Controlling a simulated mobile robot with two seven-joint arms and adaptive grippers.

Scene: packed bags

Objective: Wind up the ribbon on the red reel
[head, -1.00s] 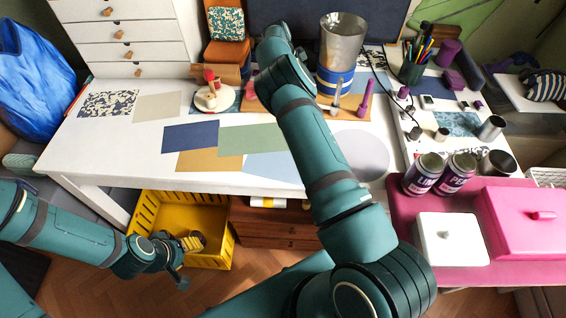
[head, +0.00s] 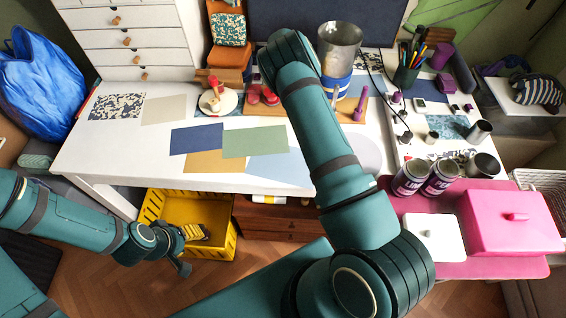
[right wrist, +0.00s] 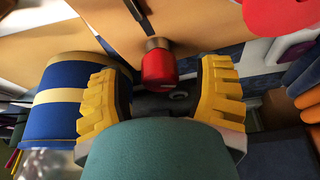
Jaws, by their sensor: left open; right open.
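Red parts (head: 262,95), which look like the red reel, sit at the left end of a wooden board on the white table in the head view. In the right wrist view a red knob (right wrist: 157,66) on a short metal shaft stands between my yellow-padded fingers. My right gripper (right wrist: 162,92) is open around this knob, not clamped on it. In the head view my right arm hides this gripper. A larger red round piece (right wrist: 279,16) shows at the wrist view's top right. Ribbon is not clearly visible. My left gripper (head: 192,246) is open and empty, low by the yellow crate.
A blue reel with a cream band (head: 338,88) stands close to my right gripper, also in the wrist view (right wrist: 50,122). A purple crank handle (head: 361,104) and a white disc with a red-handled piece (head: 220,104) are nearby. Flat coloured sheets (head: 254,141) cover mid-table.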

